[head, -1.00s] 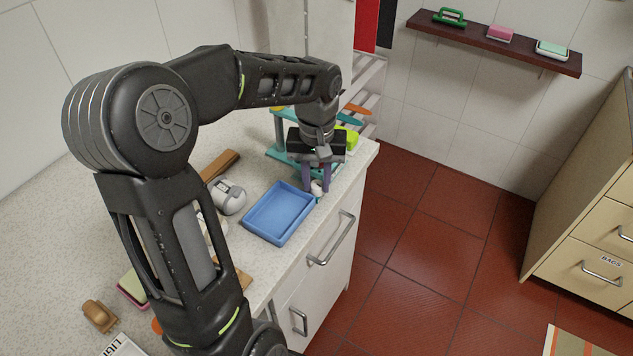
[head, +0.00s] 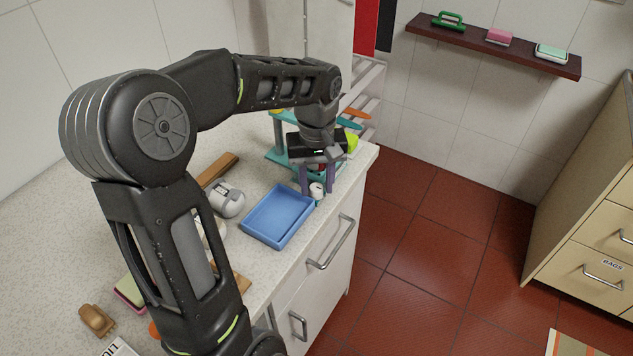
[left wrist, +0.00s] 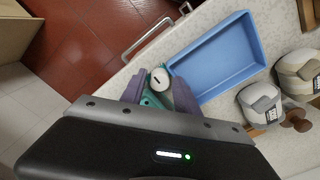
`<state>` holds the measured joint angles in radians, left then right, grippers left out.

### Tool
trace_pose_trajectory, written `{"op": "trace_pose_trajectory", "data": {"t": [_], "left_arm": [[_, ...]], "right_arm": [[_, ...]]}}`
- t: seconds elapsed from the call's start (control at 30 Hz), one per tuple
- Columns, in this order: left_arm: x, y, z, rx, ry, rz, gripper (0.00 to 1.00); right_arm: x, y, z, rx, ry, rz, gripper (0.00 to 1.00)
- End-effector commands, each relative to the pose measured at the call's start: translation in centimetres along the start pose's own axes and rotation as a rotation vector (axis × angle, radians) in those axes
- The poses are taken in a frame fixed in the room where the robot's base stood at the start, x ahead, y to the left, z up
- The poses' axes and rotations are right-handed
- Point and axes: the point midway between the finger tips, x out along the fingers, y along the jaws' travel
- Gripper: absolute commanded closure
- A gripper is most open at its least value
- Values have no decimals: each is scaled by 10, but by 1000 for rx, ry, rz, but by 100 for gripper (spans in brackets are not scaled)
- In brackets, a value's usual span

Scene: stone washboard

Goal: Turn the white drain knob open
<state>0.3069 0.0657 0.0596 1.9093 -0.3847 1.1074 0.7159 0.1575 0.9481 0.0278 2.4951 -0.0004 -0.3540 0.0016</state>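The white drain knob (head: 317,189) stands at the counter's front edge, by the right corner of the blue tray (head: 279,214). In the left wrist view the knob (left wrist: 160,78) is a round white cap with a dark mark, on a teal base (left wrist: 150,101). My left gripper (head: 317,185) points down over it with its purple fingers apart. One finger is on each side of the knob, with a gap showing in the head view. The wrist view also shows the open fingers (left wrist: 160,95) around the knob. My right gripper is in neither view.
A teal rack (head: 279,153) stands behind the gripper. Grey-white rounded items (left wrist: 260,102) sit beside the tray, with a wooden piece (head: 217,169) behind. A drawer handle (head: 333,243) juts from the counter front. Red floor lies open to the right.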

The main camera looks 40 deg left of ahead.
Motion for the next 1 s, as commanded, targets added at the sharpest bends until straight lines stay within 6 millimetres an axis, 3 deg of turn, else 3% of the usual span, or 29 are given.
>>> {"op": "trace_pose_trajectory", "data": {"t": [0.13, 0.47, 1.0], "left_arm": [[0, 0, 0, 1, 0, 0, 52], [-4, 0, 0, 1, 1, 0, 52], [-75, 0, 0, 1, 0, 0, 52]], "right_arm": [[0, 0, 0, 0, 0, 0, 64], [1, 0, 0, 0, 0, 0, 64], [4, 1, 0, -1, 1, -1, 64]]}}
